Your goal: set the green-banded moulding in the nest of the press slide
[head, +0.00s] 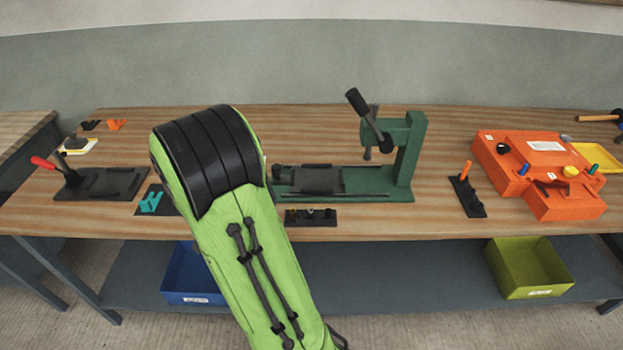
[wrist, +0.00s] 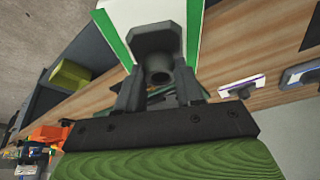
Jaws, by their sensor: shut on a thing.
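In the wrist view, my gripper (wrist: 158,88) is shut on the dark grey grip of the green-banded moulding. The moulding (wrist: 117,37) is a white piece with green bands along its sides, and it is held off the bench. In the head view, my green arm hides the gripper and the moulding. The green press (head: 405,150) stands on the bench right of my arm, with its dark lever raised. Its dark slide (head: 317,180) lies on the base left of the post, and no moulding shows on it. The nest's details are too small to tell.
A dark toggle fixture (head: 100,184) with a red handle stands at the left. An orange machine (head: 540,170) fills the right. A black strip (head: 311,217) lies before the press. A purple-banded moulding (wrist: 241,86) shows in the wrist view. Blue and olive bins sit below.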

